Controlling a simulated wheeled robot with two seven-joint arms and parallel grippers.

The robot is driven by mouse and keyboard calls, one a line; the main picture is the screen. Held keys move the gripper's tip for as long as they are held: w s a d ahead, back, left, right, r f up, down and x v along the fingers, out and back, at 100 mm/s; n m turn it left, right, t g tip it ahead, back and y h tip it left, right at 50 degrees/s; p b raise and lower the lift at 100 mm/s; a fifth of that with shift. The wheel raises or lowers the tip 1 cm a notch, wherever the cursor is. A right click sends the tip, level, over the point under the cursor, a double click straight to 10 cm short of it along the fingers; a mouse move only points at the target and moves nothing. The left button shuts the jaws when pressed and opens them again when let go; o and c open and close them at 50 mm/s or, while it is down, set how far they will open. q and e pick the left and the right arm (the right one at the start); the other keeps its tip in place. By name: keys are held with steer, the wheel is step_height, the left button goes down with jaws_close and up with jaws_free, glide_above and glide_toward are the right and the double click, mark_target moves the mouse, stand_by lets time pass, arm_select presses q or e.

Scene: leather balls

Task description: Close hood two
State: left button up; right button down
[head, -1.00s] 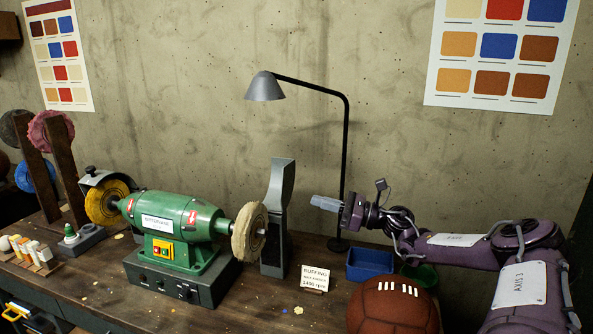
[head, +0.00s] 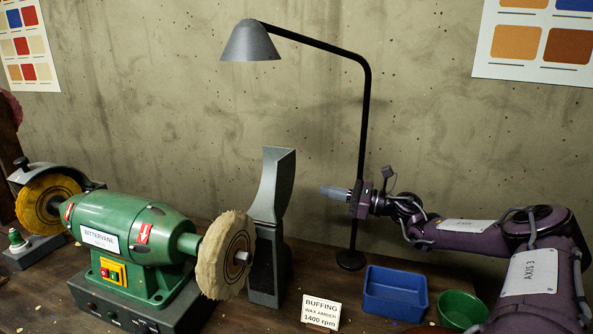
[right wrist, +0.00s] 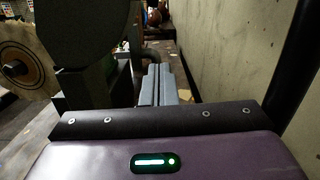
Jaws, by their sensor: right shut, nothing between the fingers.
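The grey hood (head: 272,190) at the right wheel stands upright behind the cream buffing wheel (head: 222,258), swung up off it. It also shows as a dark grey shape at the left of the right wrist view (right wrist: 85,35). I see no label naming it hood two. My right gripper (head: 325,190) is shut and empty, to the right of the hood, level with its upper part and apart from it in the head view. Its grey fingers also show together in the right wrist view (right wrist: 158,85). My left gripper is not in view.
The green machine (head: 135,235) carries a yellow wheel (head: 45,200) under another dark hood at left. A black lamp (head: 366,130) stands behind my right gripper. A blue tray (head: 395,292), a green bowl (head: 460,310) and a buffing sign (head: 321,311) sit below my right arm.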

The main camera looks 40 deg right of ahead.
mark_target(271, 182)
steer(key=w+a+r+p, duration=0.4)
steer(key=w+r, duration=0.1)
steer(key=w, duration=0.3)
steer(key=shift+a+p, duration=0.25)
steer(key=shift+p, duration=0.05)
steer(key=shift+f, duration=0.15)
steer(key=shift+d, duration=0.15)
